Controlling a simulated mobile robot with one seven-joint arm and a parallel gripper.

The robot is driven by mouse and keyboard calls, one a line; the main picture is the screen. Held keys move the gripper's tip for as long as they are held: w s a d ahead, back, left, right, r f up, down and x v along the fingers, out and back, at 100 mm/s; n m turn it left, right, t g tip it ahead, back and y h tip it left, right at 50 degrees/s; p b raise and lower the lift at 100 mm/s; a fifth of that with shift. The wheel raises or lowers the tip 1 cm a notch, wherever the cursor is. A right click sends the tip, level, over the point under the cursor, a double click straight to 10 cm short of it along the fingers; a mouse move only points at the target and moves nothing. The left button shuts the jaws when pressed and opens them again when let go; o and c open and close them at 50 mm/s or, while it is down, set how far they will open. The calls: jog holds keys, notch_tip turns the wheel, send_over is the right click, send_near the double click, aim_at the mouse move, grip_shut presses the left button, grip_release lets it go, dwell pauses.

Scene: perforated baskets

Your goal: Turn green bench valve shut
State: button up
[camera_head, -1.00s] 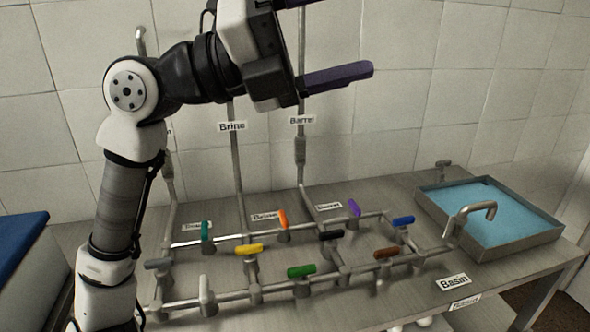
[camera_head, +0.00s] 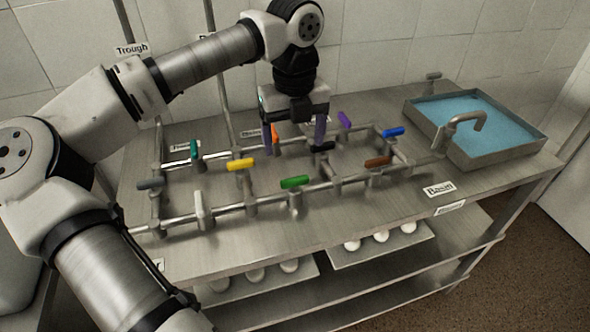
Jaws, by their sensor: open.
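The green valve handle (camera_head: 296,182) sits on the front pipe of the bench pipework, in the middle. It lies roughly along the pipe. My gripper (camera_head: 294,132) points down above the back part of the pipework, behind the green handle and apart from it. Its jaws are open, with a dark purple finger showing on the right.
Near the gripper are orange (camera_head: 275,136), black (camera_head: 322,146) and purple (camera_head: 344,119) handles. Yellow (camera_head: 240,164), brown (camera_head: 377,161), white (camera_head: 199,205), teal (camera_head: 194,149) and blue (camera_head: 394,132) handles stand around. A water basin (camera_head: 528,147) is at right. The bench front is clear.

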aim_at(295, 178)
notch_tip(295, 178, down, 10)
jog(key=shift+r+p, duration=0.15)
jog(key=shift+p, duration=0.8)
jog(key=shift+c, duration=0.3)
jog(key=c, duration=0.9)
jog(key=shift+m+b, duration=0.3)
jog(key=shift+b, duration=0.25)
jog(key=shift+c, duration=0.2)
jog(key=m+b, duration=0.2)
jog(key=b, duration=0.1)
jog(key=shift+f+m, duration=0.25)
jog(key=shift+m, duration=0.05)
jog(key=m+b, duration=0.4)
jog(key=m, duration=0.1)
jog(key=shift+r+m, duration=0.15)
jog(key=shift+m, duration=0.15)
jog(key=m+b, duration=0.2)
jog(key=m, duration=0.2)
jog(key=shift+m, duration=0.3)
jog(key=shift+r+m+b, duration=0.15)
jog(key=shift+m+b, duration=0.45)
jog(key=shift+m, duration=1.6)
